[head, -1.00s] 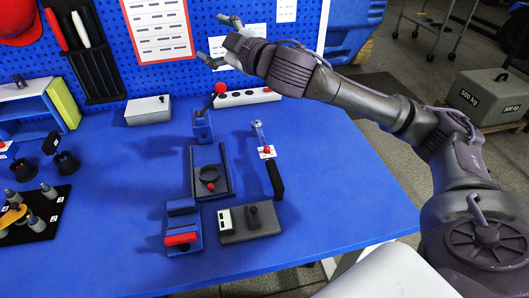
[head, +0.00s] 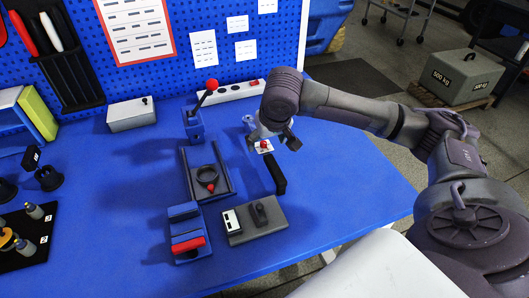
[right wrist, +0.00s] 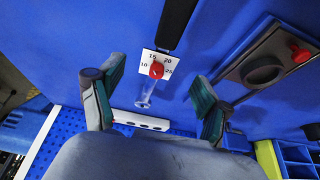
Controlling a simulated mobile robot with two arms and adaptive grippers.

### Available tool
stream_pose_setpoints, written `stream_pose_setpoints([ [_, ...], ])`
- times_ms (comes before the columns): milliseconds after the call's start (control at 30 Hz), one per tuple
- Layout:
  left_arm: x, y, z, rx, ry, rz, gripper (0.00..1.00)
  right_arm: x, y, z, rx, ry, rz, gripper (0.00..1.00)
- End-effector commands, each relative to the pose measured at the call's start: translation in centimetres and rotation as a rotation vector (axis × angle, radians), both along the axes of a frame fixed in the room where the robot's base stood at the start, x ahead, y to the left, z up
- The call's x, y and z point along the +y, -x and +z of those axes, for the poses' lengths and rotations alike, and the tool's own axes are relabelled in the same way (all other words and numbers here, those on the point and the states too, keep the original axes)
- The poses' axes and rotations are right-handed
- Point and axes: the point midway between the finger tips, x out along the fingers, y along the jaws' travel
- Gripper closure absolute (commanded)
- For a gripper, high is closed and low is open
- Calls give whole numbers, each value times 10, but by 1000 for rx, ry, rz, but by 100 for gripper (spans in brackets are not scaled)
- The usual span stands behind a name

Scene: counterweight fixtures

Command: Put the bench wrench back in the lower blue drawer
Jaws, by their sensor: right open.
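The likely bench wrench lies on the blue bench, with a black handle (head: 275,174), a white dial plate with a red knob, and a clear shaft. In the right wrist view its black handle (right wrist: 178,22) points up the picture, and its clear shaft (right wrist: 146,95) lies between my finger pads. My right gripper (head: 271,140) is open and empty above the wrench's dial and shaft end, partly hiding that end in the head view. I cannot make out the lower blue drawer for sure. My left gripper is not in view.
A red-knobbed lever (head: 195,125), a dark tray with a ring (head: 207,175), a blue block with a red bar (head: 187,247) and a grey plate (head: 258,220) stand near the wrench. A grey box (head: 132,114) stands behind. The bench's right side is clear.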

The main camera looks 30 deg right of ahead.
Motion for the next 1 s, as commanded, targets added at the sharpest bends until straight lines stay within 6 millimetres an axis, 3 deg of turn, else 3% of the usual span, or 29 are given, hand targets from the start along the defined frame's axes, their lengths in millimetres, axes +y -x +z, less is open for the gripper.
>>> stream_pose_setpoints([
  [233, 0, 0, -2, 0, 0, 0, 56, -2, -6, -19, 1, 2, 0, 23],
  [500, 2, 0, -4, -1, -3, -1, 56, -6, -17, -55, -1, 0, 0, 23],
  [800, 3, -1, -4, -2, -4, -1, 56, -6, -19, -60, -2, 1, 2, 23],
  [833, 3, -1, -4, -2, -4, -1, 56, -6, -19, -60, -2, 1, 2, 25],
  [1000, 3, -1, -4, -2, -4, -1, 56, -6, -19, -60, -2, 1, 2, 53],
])
